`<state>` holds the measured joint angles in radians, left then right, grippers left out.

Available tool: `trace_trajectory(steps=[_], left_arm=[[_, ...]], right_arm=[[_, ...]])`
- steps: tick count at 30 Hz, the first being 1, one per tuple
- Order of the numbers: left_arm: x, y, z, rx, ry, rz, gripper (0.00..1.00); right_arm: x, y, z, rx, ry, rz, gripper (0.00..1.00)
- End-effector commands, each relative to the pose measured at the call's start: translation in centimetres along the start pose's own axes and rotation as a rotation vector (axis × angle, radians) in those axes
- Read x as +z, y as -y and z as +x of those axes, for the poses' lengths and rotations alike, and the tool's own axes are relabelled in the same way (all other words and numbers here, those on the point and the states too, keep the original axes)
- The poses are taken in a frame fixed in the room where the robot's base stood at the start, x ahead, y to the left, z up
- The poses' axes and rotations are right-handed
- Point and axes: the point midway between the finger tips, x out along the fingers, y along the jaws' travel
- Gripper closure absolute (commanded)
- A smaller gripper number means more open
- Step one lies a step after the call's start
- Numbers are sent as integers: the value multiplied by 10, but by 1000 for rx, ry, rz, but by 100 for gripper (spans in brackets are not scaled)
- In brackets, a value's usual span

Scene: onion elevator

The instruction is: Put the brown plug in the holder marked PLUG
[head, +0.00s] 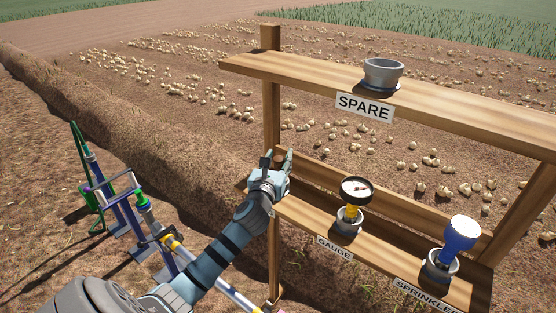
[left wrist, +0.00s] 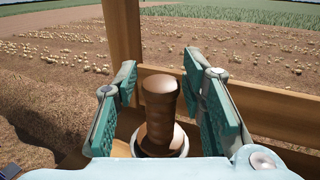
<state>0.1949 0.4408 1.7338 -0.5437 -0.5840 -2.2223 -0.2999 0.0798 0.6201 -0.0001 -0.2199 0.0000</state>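The brown plug (left wrist: 160,108) stands upright in the left wrist view, between the two fingers of my left gripper (left wrist: 165,95). Its lower end is within a pale grey ring-shaped holder (left wrist: 184,146). Gaps show between the plug and both finger pads, so the gripper is open around it. In the head view my left gripper (head: 278,158) is at the left end of the lower shelf, and it mostly hides the plug and holder there. No PLUG label is visible; my gripper and arm cover that part of the shelf. My right gripper is not in view.
The lower shelf (head: 385,250) also carries a gauge (head: 356,190) and a blue sprinkler (head: 460,235), each in a marked holder. An empty grey holder (head: 382,76) marked SPARE sits on the upper shelf. A wooden post (head: 271,100) stands close to my gripper.

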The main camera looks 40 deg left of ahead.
Motion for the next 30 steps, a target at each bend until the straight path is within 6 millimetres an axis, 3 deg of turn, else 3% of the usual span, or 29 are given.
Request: trace_trajectory(steps=[11,14,24,30], left_arm=[[0,-1,-5,2,-1,2,55],[0,-1,-19,1,-1,4,55],[-1,0,-104,0,-2,2,55],[0,-1,-121,2,-1,1,55]], right_arm=[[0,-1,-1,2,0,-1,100],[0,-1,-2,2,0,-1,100],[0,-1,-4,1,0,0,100],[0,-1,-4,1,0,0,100]])
